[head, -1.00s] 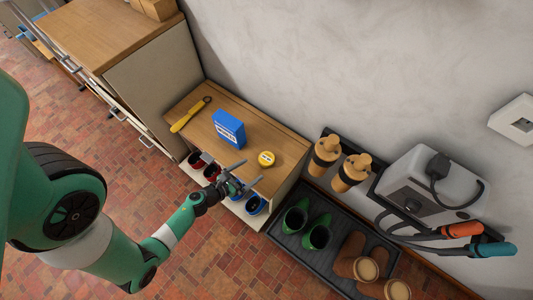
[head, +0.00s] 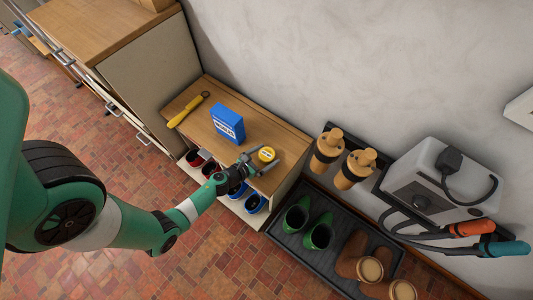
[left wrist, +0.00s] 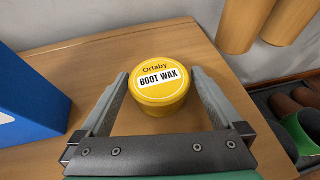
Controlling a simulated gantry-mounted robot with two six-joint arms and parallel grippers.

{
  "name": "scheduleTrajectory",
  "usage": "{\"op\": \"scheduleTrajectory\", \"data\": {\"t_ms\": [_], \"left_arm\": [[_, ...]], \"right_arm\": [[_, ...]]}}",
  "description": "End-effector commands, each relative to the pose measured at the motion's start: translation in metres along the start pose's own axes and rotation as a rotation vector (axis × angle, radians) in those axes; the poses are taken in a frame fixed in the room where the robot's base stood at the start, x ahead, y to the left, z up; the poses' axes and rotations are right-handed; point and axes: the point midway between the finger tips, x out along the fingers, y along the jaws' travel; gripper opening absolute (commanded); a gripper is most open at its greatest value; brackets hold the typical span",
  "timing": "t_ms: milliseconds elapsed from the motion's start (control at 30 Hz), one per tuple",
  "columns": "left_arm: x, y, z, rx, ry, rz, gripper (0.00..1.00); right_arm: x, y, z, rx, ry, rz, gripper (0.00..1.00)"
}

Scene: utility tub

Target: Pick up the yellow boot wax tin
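The yellow boot wax tin (head: 266,154) stands upright on the wooden top of the low cabinet (head: 201,112), near its right end. In the left wrist view the tin (left wrist: 160,84) shows its white "BOOT WAX" label. My left gripper (head: 263,160) is open, with its fingers on either side of the tin. In the left wrist view gaps show between the tin and both fingers of the left gripper (left wrist: 161,90). My right gripper is in neither view.
A blue box (head: 228,123) stands left of the tin, and a yellow-handled tool (head: 186,110) lies farther left. Two tan boot-shaped items (head: 327,149) stand by the wall to the right. A dark tray (head: 284,228) with green and brown boots lies on the floor.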

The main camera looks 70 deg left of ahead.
Motion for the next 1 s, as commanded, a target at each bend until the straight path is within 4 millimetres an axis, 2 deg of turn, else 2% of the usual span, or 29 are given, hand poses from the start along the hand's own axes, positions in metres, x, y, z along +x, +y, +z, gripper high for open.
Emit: {"op": "scheduleTrajectory", "data": {"t_ms": [33,400,433,633,767,1000], "left_arm": [[0.000,0.000,0.000,0.000,0.000,0.000,0.93],[0.000,0.000,0.000,0.000,0.000,0.000,0.26],[0.000,0.000,0.001,0.000,-0.001,0.000,0.23],[-0.001,0.000,0.001,0.000,-0.001,0.000,0.23],[-0.004,0.000,0.009,0.000,-0.001,0.000,0.23],[-0.021,0.000,0.051,0.001,-0.001,0.000,0.23]], "right_arm": [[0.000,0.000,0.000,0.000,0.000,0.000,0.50],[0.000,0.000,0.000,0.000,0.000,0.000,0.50],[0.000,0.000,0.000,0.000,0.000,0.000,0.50],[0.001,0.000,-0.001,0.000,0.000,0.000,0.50],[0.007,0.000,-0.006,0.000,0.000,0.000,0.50],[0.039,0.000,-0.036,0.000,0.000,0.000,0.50]]}}
